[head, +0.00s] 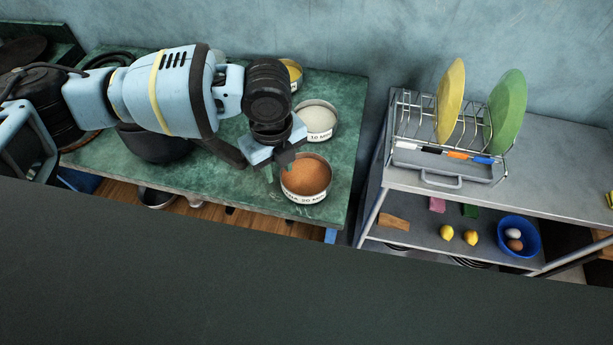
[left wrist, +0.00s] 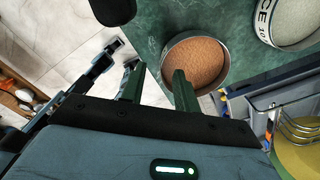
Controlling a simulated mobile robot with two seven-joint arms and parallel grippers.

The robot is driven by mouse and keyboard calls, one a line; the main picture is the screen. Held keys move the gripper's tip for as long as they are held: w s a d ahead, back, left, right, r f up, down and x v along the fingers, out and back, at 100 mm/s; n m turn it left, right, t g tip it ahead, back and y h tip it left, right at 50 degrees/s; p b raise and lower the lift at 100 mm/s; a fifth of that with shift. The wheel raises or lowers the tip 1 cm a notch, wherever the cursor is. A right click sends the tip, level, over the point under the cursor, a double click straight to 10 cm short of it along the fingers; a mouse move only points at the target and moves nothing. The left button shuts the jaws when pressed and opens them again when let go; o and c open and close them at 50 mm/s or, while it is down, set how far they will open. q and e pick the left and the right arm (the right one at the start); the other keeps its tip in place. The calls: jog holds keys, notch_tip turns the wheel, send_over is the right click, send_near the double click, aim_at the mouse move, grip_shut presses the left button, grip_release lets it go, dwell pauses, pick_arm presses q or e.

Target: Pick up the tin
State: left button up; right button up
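A round tin with brown contents (head: 306,178) stands near the front right corner of the green counter; its label ends in "20 MIN". My left gripper (head: 280,163) is at this tin's upper left rim in the head view. In the left wrist view the gripper (left wrist: 158,82) is open and empty. One finger overlaps the brown tin (left wrist: 196,62) at its near rim and the other is left of it; I cannot tell whether they touch. A pale tin (head: 319,120) marked "10 MIN" and a yellow tin (head: 293,72) stand behind. My right gripper is not in view.
A dark pot (head: 153,143) stands on the counter (head: 340,160) under my left arm. A metal trolley (head: 540,185) at right holds a dish rack (head: 420,130) with a yellow and a green plate. Its lower shelf holds lemons and a blue bowl (head: 518,237).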

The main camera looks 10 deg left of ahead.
aim_at(285, 186)
pick_arm(q)
notch_tip(285, 186, down, 2)
jog(key=shift+d+f, duration=0.1)
jog(key=shift+f, duration=0.1)
jog(key=shift+s+d+f, duration=0.1)
jog(key=shift+d+f, duration=0.15)
jog(key=shift+f, duration=1.05)
jog(key=shift+s+d+f, duration=0.1)
jog(key=shift+d+f, duration=0.1)
jog(key=shift+f, duration=1.05)
jog(key=shift+c, duration=0.3)
grip_shut()
